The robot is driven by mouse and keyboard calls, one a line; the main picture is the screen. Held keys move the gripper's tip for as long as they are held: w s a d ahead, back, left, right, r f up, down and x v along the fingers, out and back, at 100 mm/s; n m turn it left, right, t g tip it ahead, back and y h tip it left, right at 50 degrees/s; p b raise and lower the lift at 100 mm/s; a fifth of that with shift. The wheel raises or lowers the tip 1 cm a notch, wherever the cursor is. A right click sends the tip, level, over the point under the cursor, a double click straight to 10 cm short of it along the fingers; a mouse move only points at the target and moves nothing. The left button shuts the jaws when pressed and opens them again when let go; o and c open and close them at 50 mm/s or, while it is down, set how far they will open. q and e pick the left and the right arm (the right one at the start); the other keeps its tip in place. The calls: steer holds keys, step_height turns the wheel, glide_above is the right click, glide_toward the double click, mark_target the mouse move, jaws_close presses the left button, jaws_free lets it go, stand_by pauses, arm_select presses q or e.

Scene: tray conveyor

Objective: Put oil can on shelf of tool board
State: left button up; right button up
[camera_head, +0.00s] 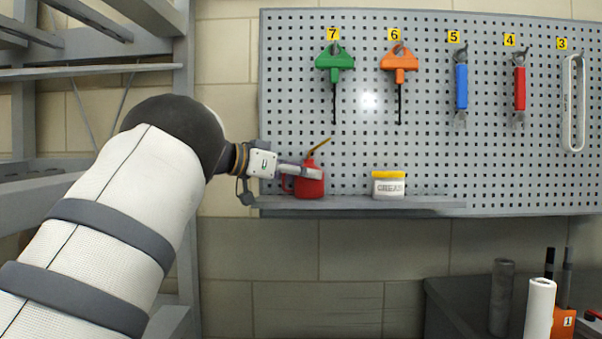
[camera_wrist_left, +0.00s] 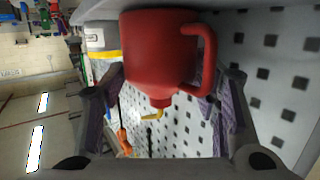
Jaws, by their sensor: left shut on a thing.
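The red oil can (camera_head: 310,184) with a thin brass spout is upright at the left end of the grey shelf (camera_head: 350,203) of the tool board (camera_head: 430,110). Its base appears at or very near the shelf surface; contact is hard to tell. My left gripper (camera_head: 312,174) reaches in from the left and is shut on the can. In the left wrist view the can (camera_wrist_left: 158,50) sits between the two fingers (camera_wrist_left: 160,105), its handle to the right. My right gripper is not in view.
A white grease tub (camera_head: 388,187) with a yellow lid stands on the shelf right of the can. Green (camera_head: 335,62) and orange (camera_head: 399,63) T-handle tools hang above. A grey rack (camera_head: 90,70) stands at left. The shelf right of the tub is clear.

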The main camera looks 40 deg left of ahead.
arm_select(q)
steer(key=o, duration=1.5)
steer(key=shift+f, duration=0.15)
steer(key=v, duration=1.2)
steer(key=shift+r, duration=0.2)
